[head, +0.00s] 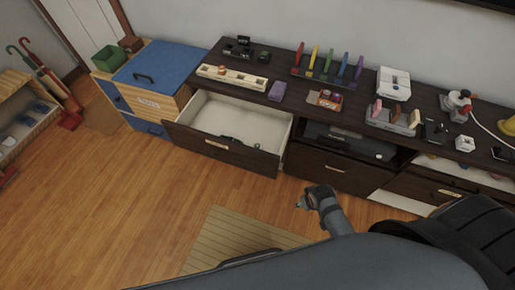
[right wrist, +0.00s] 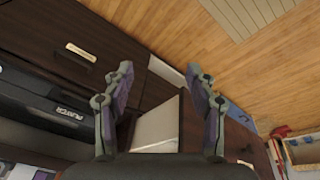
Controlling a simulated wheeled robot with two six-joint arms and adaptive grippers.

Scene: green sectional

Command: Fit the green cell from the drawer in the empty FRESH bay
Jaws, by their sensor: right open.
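The drawer (head: 246,112) is pulled open under the long dark sideboard. A small dark green shape, perhaps the green cell (head: 229,138), lies low by its front wall, partly hidden by the front panel. A pale tray with bays (head: 232,76) stands on the sideboard above the drawer; its labels are too small to read, so I cannot tell which bay is FRESH. My right gripper (head: 309,198) is open and empty, in front of the sideboard, right of the drawer. In the right wrist view its fingers (right wrist: 159,72) are spread, with the drawer's pale inside (right wrist: 157,128) beyond. My left gripper is out of view.
The sideboard top (head: 275,62) holds colored upright pieces (head: 327,65), a purple block (head: 277,91), a small box (head: 325,99) and a white device (head: 393,83). A blue-topped cabinet (head: 160,72) stands left. The floor (head: 130,200) before the drawer is clear, with a mat (head: 225,235) nearer.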

